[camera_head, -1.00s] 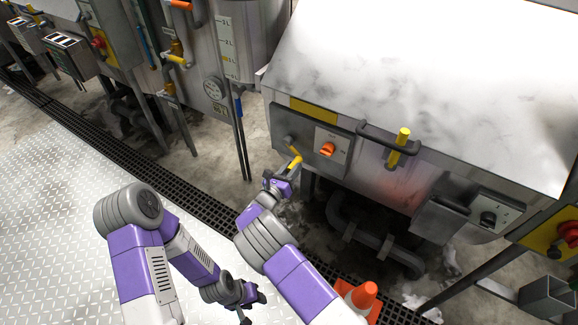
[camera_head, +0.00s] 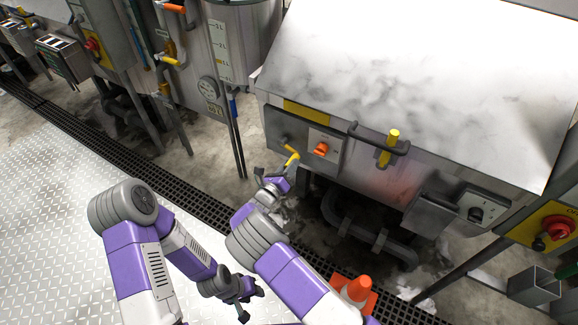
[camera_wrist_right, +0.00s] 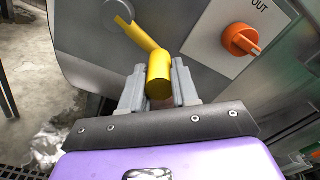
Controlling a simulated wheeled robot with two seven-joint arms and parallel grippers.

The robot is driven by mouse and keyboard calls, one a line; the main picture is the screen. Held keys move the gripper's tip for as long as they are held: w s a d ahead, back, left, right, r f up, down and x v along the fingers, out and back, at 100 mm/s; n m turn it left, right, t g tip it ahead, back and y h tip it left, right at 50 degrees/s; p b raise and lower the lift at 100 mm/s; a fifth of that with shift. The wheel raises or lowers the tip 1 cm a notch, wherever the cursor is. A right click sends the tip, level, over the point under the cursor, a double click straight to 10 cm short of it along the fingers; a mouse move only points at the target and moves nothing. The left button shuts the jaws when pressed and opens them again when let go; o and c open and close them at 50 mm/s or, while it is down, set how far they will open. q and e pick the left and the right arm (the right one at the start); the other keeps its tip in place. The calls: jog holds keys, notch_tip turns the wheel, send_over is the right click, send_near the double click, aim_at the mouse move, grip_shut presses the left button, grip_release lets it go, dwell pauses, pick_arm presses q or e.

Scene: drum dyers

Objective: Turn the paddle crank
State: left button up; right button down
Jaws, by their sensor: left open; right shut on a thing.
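The paddle crank is a yellow grip (camera_head: 291,158) on a short yellow arm from a round grey hub, on the grey front panel of the steel vat. The crank also shows in the right wrist view (camera_wrist_right: 159,72), with its arm running up and left to the hub (camera_wrist_right: 117,14). My right gripper (camera_head: 279,174) is shut on the grip, one grey finger on each side of it. The grip's end points toward the wrist camera. My left gripper (camera_head: 252,302) is open and empty, low over the floor, well away from the crank.
An orange knob (camera_head: 321,149) sits right of the crank, and a barred yellow handle (camera_head: 389,147) further right. An orange cone (camera_head: 357,290) stands near my right arm. Pipes run under the vat. A floor grate (camera_head: 187,187) crosses before it. Open plate floor (camera_head: 45,215) lies left.

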jog(key=shift+f, duration=0.15)
jog(key=c, duration=0.8)
grip_release()
jog(key=shift+c, duration=0.2)
jog(key=p+v, duration=0.1)
jog(key=v, duration=0.6)
jog(key=shift+s, duration=0.3)
jog(key=shift+a, duration=0.1)
jog(key=shift+c, duration=0.2)
